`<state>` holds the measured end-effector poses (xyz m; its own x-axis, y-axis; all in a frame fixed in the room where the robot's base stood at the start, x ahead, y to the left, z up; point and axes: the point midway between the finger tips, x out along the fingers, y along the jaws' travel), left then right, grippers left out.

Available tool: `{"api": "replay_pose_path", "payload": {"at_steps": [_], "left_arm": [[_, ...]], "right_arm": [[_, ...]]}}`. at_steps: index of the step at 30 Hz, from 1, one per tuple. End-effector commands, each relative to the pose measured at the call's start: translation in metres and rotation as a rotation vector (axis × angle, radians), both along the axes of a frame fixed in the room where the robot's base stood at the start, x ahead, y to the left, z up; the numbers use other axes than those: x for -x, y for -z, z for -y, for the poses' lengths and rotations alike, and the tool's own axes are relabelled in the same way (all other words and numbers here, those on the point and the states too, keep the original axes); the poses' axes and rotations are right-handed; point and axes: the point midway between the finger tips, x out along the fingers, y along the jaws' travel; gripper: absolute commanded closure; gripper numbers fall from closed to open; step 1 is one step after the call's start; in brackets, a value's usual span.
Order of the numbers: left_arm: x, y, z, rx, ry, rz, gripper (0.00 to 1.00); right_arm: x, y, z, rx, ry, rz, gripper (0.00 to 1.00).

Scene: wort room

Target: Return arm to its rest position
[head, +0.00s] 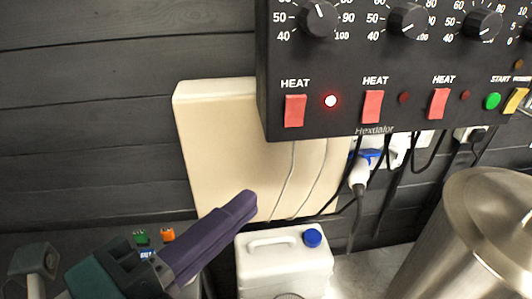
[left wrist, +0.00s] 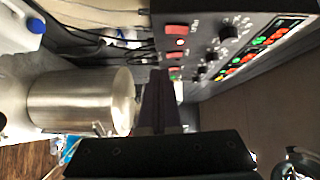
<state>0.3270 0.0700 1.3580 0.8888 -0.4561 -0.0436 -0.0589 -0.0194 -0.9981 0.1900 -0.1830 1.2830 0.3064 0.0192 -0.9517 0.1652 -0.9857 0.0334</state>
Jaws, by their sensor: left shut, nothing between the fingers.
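My left gripper (head: 243,205) comes in from the lower left in the head view. Its dark purple fingers are shut together with nothing between them, and they point up and to the right. The fingertips appear in front of the lower part of a cream panel on the wall (head: 225,140), below the black control box (head: 350,125); I cannot tell whether they touch anything. In the left wrist view the shut fingers (left wrist: 160,100) point up towards the control box (left wrist: 205,75). My right gripper is in neither view.
The control box has red HEAT switches (head: 295,110); the light beside the leftmost (head: 330,100) glows red. A white canister (head: 285,268) with a blue cap stands right of the gripper. A steel pot (head: 470,235) stands farther right. Cables (head: 358,205) hang below the box.

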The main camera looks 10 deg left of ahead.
Motion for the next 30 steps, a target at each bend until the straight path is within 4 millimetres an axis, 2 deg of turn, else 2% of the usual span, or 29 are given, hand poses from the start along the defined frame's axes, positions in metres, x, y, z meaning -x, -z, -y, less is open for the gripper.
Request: {"api": "replay_pose_path", "payload": {"at_steps": [5, 8, 11, 13, 16, 18, 23, 26, 27, 30], "left_arm": [[-0.004, 0.001, -0.008, 0.029, -0.042, -0.043, 1.0], [-0.011, 0.009, -0.03, 0.116, -0.163, -0.173, 1.0], [-0.011, 0.024, -0.062, 0.277, -0.357, -0.385, 1.0], [-0.001, 0.037, -0.084, 0.412, -0.509, -0.554, 1.0], [0.025, 0.055, -0.104, 0.588, -0.71, -0.779, 1.0], [0.047, 0.064, -0.111, 0.687, -0.832, -0.916, 1.0], [0.101, 0.074, -0.114, 0.858, -1.08, -1.183, 1.0], [0.137, 0.073, -0.112, 0.928, -1.227, -1.328, 1.0], [0.138, 0.046, -0.112, 0.927, -1.231, -1.331, 1.0], [0.137, 0.012, -0.113, 0.923, -1.228, -1.327, 1.0]], "right_arm": [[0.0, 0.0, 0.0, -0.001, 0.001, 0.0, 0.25], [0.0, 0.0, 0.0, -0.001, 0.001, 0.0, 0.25], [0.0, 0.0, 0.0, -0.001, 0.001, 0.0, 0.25], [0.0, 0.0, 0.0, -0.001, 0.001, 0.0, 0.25], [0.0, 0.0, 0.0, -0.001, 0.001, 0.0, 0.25], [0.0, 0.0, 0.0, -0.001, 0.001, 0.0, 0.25], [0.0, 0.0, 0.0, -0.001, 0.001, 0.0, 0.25], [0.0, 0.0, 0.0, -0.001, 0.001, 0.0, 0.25], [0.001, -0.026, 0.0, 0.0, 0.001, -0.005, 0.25], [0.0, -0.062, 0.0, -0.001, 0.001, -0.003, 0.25]]}}
